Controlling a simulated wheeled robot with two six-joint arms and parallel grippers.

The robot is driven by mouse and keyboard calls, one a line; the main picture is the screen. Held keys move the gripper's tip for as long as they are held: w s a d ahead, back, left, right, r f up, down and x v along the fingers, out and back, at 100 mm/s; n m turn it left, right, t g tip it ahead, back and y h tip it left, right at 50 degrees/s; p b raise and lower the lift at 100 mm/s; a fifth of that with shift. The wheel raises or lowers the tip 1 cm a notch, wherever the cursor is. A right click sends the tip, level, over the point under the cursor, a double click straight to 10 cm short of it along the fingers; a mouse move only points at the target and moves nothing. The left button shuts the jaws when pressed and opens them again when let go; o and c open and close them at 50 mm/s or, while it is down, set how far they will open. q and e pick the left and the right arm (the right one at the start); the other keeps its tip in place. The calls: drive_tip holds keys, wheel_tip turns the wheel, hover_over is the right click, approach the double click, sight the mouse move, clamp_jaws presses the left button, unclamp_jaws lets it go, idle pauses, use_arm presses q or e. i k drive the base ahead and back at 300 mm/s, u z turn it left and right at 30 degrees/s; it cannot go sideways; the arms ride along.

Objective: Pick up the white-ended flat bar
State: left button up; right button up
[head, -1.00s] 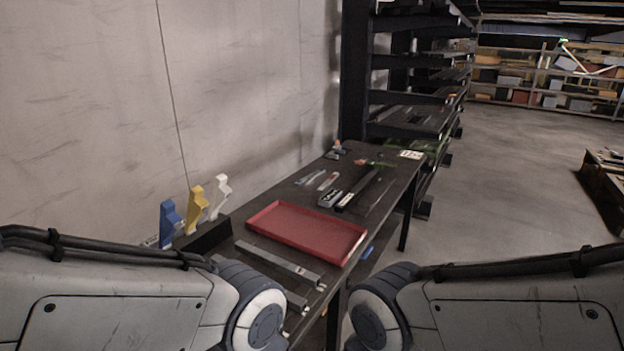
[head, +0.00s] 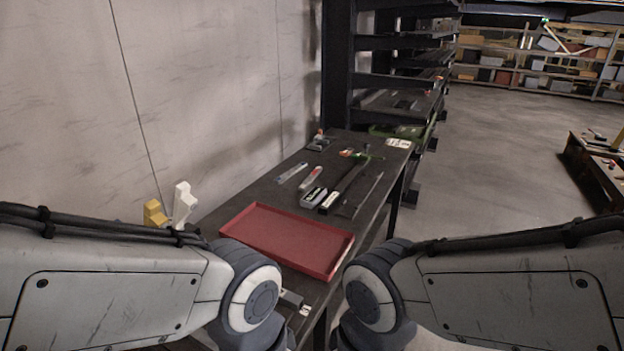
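A grey flat bar (head: 291,299) with a small whitish end lies on the table in front of the red tray; my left arm hides most of it. A long dark bar (head: 347,183) with a pale end lies behind the tray, to the right of several tools. I cannot tell for sure which of the two is the white-ended flat bar. Both my arms reach in from the lower corners, but neither gripper shows.
The red tray (head: 240,212) sits empty mid-table. A white holder piece (head: 182,205) and a yellow one (head: 154,213) stand at left by the wall. A grey tool (head: 312,196) lies behind the tray. A dark rack (head: 337,75) stands at the back; open floor (head: 490,170) lies right.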

sight(316, 170)
drive_tip(key=z, duration=0.55)
drive_tip(key=k, duration=0.65)
drive_tip(key=z, duration=0.75)
drive_tip(key=i, duration=3.2)
drive_tip(key=u, duration=0.35)
drive_tip(key=i, duration=1.2)
drive_tip(key=u, duration=1.65)
drive_tip(key=i, duration=0.85)
drive_tip(key=u, duration=1.1)
drive_tip(key=i, duration=0.35)
drive_tip(key=u, duration=0.25)
